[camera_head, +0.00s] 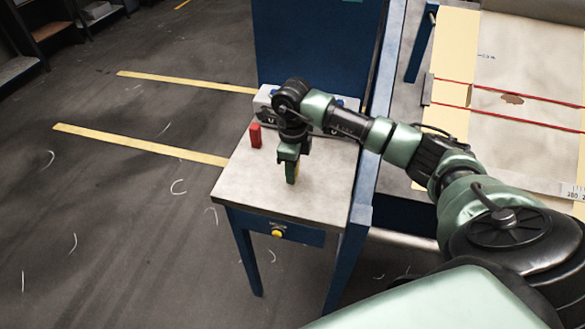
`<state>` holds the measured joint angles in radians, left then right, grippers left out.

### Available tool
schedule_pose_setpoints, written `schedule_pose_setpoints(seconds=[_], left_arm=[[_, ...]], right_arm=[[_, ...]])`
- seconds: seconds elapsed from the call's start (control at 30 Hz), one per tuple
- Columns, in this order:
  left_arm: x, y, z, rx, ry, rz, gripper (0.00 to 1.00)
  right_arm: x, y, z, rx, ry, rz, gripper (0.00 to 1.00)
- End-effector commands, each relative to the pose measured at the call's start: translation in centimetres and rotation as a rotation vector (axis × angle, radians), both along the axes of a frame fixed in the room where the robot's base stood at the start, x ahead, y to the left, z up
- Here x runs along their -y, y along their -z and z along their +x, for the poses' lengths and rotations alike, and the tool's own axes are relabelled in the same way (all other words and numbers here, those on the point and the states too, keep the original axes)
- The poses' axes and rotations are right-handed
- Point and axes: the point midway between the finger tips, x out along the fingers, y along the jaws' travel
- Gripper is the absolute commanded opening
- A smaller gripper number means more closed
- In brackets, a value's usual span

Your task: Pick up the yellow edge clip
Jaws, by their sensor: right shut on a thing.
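The yellow edge clip (297,171) shows only as a thin yellow sliver at the fingers of my right gripper (290,176), low over the small table. My right gripper points down and is shut on the clip; the fingers hide most of it. I cannot tell whether the clip touches the tabletop. My left gripper is not in view.
The small table (245,184) has a blue frame and a drawer with a yellow knob (277,233). A red block (255,135) stands left of my gripper. A grey box (262,104) sits behind my wrist. The cloth-covered loom bed (530,70) is at right. The tabletop's front is clear.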

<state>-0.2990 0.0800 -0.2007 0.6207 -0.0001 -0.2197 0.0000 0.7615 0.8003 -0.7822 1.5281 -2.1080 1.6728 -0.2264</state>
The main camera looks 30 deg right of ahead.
Motion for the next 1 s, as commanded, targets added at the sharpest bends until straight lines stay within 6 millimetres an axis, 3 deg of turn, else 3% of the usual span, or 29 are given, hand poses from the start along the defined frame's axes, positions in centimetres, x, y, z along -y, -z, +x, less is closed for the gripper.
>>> schedule_pose_setpoints(seconds=[0.27,0.47,0.87,1.0], left_arm=[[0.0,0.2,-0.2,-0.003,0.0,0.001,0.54],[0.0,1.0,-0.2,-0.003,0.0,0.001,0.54],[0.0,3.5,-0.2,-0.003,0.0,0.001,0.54],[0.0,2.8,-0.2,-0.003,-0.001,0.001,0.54]], right_arm=[[0.0,-0.5,0.1,0.002,0.001,0.001,0.0],[0.1,-3.0,0.1,0.005,0.0,-0.001,0.0],[0.0,-14.2,0.2,0.008,0.0,0.0,0.0],[0.1,-17.6,0.1,0.006,0.002,-0.002,0.0]])
